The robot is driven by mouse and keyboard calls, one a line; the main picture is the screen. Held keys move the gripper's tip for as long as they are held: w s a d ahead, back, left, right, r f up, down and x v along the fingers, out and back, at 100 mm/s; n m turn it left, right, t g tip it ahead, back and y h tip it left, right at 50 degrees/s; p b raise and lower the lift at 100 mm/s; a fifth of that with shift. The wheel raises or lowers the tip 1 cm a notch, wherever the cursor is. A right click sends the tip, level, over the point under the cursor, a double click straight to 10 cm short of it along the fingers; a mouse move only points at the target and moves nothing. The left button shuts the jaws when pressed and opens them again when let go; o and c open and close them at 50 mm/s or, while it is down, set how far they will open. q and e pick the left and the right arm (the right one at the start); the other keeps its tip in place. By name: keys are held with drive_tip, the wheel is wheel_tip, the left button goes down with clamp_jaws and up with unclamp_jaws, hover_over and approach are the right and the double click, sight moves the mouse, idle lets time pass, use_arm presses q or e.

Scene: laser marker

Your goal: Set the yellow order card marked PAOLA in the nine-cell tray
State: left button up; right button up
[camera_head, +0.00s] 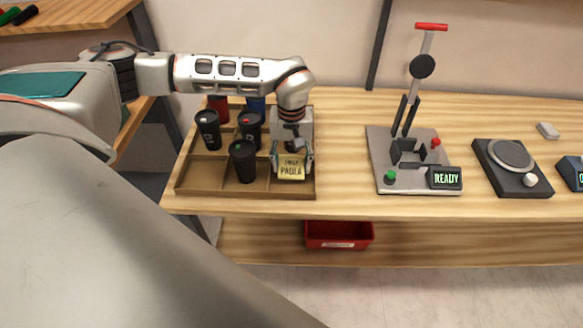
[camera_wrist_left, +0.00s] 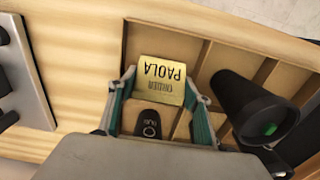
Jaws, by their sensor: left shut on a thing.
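The yellow order card marked PAOLA (camera_head: 291,167) is between the fingers of my left gripper (camera_head: 292,160), at the front right cell of the nine-cell tray (camera_head: 208,188). In the left wrist view the card (camera_wrist_left: 162,80) lies at the fingertips, its print upside down, with the tray wall around it. My left gripper (camera_wrist_left: 163,88) is shut on the card. Whether the card touches the cell floor I cannot tell. My right gripper is not in view.
Black cups stand in the tray, one in the front middle cell (camera_head: 242,162), beside my gripper. Red and blue items (camera_head: 257,106) show at the back. A marker press (camera_head: 415,155) with a READY display and a round-plate device (camera_head: 511,160) stand right. A red bin (camera_head: 339,234) sits below.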

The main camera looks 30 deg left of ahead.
sight(291, 162)
use_arm(q)
wheel_tip(291, 162, down, 2)
drive_tip(key=shift+f, duration=0.1)
drive_tip(key=shift+f, duration=0.15)
drive_tip(key=o, duration=0.8)
drive_tip(key=shift+w+r, duration=0.1)
drive_tip(key=shift+r, duration=0.3)
wheel_tip(291, 162, up, 10)
drive_tip(key=shift+r, duration=0.8)
